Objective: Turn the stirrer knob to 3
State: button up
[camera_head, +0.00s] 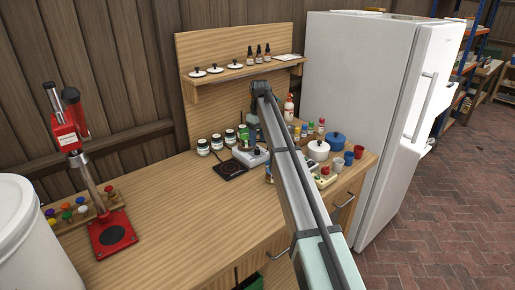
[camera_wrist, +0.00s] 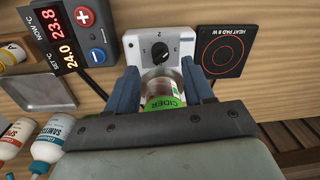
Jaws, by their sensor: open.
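The stirrer (camera_wrist: 133,43) is a small white box with a black round knob (camera_wrist: 160,52) on its face in the wrist view. Faint marks ring the knob; its setting is too small to read surely. The stirrer also shows on the bench in the head view (camera_head: 257,158). My gripper (camera_wrist: 159,70) is open, its two blue fingers spread below the knob in the wrist picture. The knob lies beyond the fingertips, apart from them as far as I can tell. A glass jar with a green CIDER label (camera_wrist: 163,103) shows between the fingers; contact is unclear.
A black heat pad (camera_wrist: 222,52) lies right of the stirrer in the wrist view. A temperature controller (camera_wrist: 75,35), a metal plate (camera_wrist: 42,93) and white bottles (camera_wrist: 48,150) are to the left. A white pot (camera_head: 318,150) and a red press (camera_head: 112,233) stand on the bench.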

aim_at(257, 151)
jog(key=shift+s+a+f, duration=0.1)
jog(key=shift+f, duration=2.4)
grip_shut()
